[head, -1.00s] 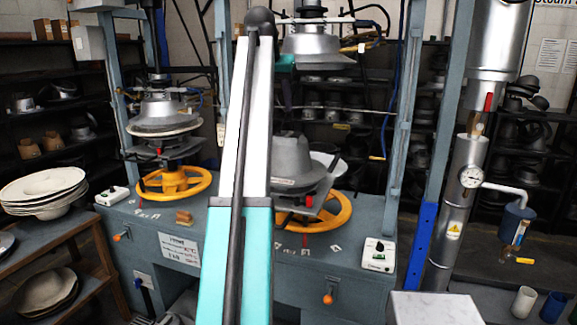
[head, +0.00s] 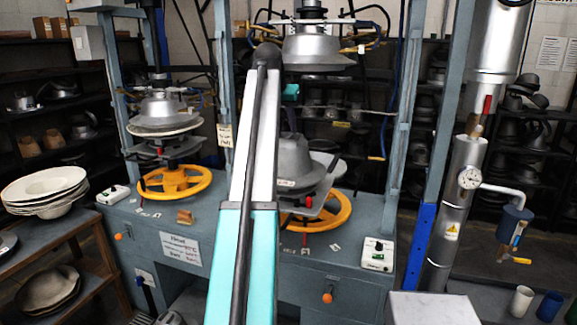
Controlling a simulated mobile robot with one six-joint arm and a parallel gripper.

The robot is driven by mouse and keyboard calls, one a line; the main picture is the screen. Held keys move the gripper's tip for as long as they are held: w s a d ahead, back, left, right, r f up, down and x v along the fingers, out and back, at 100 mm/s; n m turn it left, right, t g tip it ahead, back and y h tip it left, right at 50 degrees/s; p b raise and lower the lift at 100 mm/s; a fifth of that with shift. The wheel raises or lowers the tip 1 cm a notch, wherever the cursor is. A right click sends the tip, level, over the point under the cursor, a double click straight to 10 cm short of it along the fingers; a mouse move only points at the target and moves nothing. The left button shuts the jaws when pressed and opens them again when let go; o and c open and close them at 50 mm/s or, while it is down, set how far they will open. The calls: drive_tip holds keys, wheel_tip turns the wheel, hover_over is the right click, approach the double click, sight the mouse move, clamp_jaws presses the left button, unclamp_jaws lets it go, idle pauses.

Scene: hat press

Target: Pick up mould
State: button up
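A grey metal hat mould (head: 293,158) sits on the right press, above a yellow handwheel (head: 328,212). My arm covers its left side. A second silver metal form (head: 318,50) hangs above it in the same press. Another grey mould (head: 160,108) sits on the left press over its own yellow handwheel (head: 175,183). I cannot tell which mould the task means. My teal and white arm rises through the middle of the view in front of the right press. My gripper is not visible; a small teal part shows just right of the arm's upper end.
The blue-grey press bench (head: 340,262) has a control box (head: 377,254) at its right. Stacked pale hat shapes (head: 45,187) stand on a wooden shelf at left. A steel cylinder with a gauge (head: 470,178) stands at right. Blue-grey posts flank the presses.

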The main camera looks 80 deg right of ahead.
sight(289, 136)
idle(0.3)
drive_tip(key=shift+s+d+f+p, duration=0.1)
drive_tip(key=shift+d+f+p, duration=0.3)
drive_tip(key=shift+f+p, duration=0.1)
drive_tip(key=shift+p+x, duration=0.75)
drive_tip(key=shift+x, duration=1.15)
drive_tip(key=shift+d, duration=0.15)
clamp_jaws()
drive_tip(key=shift+s, duration=0.1)
drive_tip(key=shift+r, duration=0.2)
